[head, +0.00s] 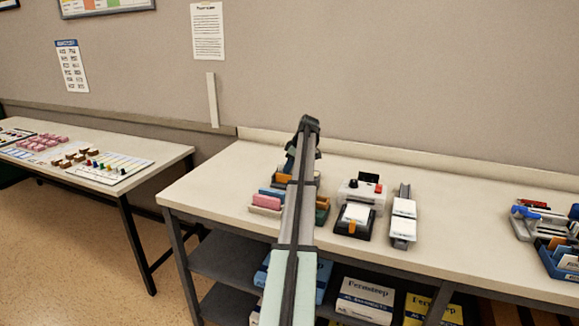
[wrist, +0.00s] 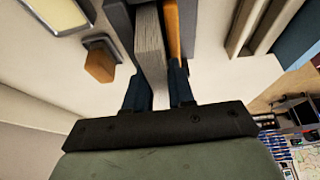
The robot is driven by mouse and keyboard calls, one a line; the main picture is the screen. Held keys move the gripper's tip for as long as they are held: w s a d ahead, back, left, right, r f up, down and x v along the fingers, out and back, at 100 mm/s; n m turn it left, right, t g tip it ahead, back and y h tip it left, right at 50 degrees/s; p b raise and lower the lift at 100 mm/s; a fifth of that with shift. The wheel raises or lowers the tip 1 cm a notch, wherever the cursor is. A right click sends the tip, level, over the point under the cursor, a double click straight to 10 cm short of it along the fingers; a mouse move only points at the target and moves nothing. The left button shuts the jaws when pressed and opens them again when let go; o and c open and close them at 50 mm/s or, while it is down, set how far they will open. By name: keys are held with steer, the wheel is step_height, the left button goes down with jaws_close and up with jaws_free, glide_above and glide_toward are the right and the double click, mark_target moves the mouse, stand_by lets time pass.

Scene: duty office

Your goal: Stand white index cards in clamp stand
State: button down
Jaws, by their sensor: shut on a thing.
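My gripper (wrist: 157,78) is shut on a pale grey-white stack with a layered edge, which looks like the white index cards (wrist: 150,42). An orange strip (wrist: 172,28) stands close beside the stack on its right; I cannot tell whether it touches. Left of my arm, pink (head: 266,201) and blue (head: 271,193) cards stand in a holder. Right of it is a black stand with a white face and orange tab (head: 352,227). I cannot tell for certain which piece is the clamp stand.
A white device with a red part (head: 361,193) and a long dark holder with white pieces (head: 403,209) stand right of my arm. Stationery trays (head: 548,229) are at the far right. The table (head: 460,215) between is clear. Boxes sit on the shelf below.

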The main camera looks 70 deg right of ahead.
steer(key=shift+s+a+f, duration=0.1)
steer(key=shift+a+f, duration=0.1)
steer(key=shift+f, duration=0.25)
steer(key=shift+a+f, duration=0.15)
steer(key=shift+f, duration=0.3)
steer(key=c, duration=0.9)
jaws_free()
steer(key=shift+r, duration=0.1)
steer(key=shift+d, duration=0.1)
steer(key=shift+d+r, duration=0.1)
steer(key=shift+d, duration=0.05)
steer(key=shift+d+r, duration=0.15)
steer(key=shift+r, duration=0.4)
steer(key=shift+d+r, duration=0.15)
steer(key=shift+r, duration=0.35)
steer(key=shift+a+r, duration=0.15)
steer(key=shift+r, duration=3.25)
